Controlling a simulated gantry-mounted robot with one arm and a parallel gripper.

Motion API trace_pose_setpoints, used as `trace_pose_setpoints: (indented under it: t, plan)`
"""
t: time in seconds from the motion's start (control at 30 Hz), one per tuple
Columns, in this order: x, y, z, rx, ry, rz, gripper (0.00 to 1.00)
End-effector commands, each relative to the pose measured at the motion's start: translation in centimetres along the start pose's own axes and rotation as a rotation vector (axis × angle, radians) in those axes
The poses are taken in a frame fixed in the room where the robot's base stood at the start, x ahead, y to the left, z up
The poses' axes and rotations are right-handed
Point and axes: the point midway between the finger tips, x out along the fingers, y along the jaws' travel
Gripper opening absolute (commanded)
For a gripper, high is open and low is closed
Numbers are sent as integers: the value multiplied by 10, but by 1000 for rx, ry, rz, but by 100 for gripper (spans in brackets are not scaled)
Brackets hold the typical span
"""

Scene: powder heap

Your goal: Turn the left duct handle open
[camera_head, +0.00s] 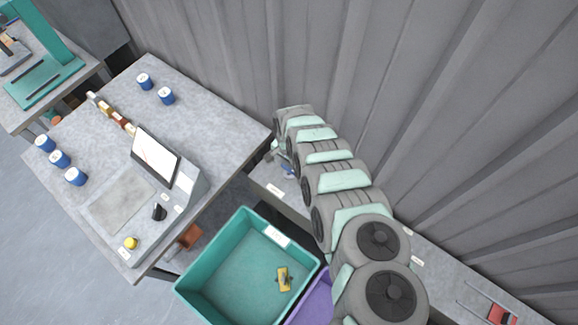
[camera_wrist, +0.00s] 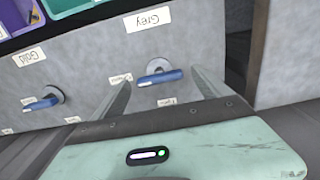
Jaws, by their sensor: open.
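A blue duct handle (camera_wrist: 160,77) on a round grey mount sits on the grey duct face, below the label "Grey" (camera_wrist: 147,19) in the wrist view. A second blue handle (camera_wrist: 42,103) is further left in that view, below the label "Gold" (camera_wrist: 29,57). My gripper (camera_wrist: 163,80) is open, with one finger on each side of the first handle in the picture. I cannot tell whether the fingers touch it. In the head view my arm largely hides my gripper and this end of the duct bench (camera_head: 283,199).
A teal bin (camera_head: 222,268) holding a yellow item and a purple bin (camera_head: 312,299) stand in front of the bench. A table (camera_head: 205,100) with blue cups and a screen device is at left. A corrugated wall (camera_head: 450,120) rises behind.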

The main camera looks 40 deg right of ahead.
Motion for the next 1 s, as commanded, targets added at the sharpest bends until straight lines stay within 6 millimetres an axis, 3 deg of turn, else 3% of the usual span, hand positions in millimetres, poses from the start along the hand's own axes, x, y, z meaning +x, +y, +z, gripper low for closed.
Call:
trace_pose_setpoints:
  t: [0.43, 1.0]
  plan:
    - [4, 1, 0, 0, 0, 2, 86]
    - [4, 1, 0, 0, -1, 2, 39]
